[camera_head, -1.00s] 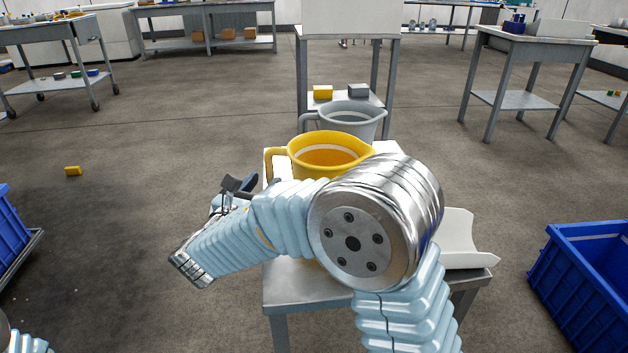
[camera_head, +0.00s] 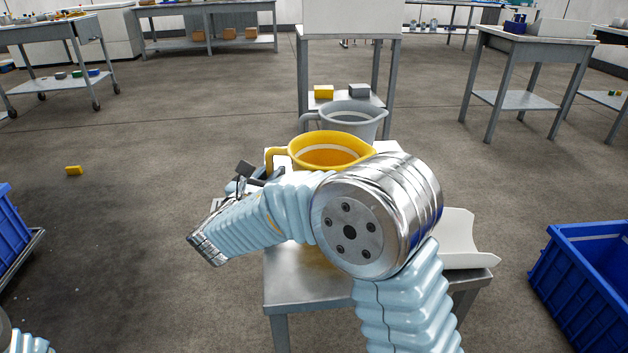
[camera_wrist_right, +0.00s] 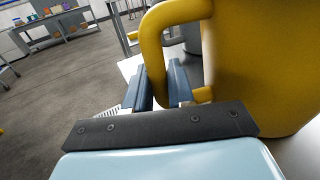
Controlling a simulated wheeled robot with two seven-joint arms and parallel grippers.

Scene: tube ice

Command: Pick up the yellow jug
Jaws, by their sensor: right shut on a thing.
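The yellow jug (camera_head: 328,150) stands upright on a small metal table (camera_head: 300,290), its handle (camera_head: 277,158) toward the left. My right arm crosses in front and hides its lower part. In the right wrist view, the jug's body (camera_wrist_right: 262,70) fills the right side and its handle (camera_wrist_right: 155,50) comes down between the fingers of my right gripper (camera_wrist_right: 165,85). The gripper is shut on the handle. In the head view, my right gripper (camera_head: 258,172) is partly hidden beside the handle. My left gripper is not in view.
A grey jug (camera_head: 352,120) stands just behind the yellow one. A white tray-like piece (camera_head: 458,240) lies at the table's right. Blue crates stand at right (camera_head: 585,285) and left (camera_head: 12,240).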

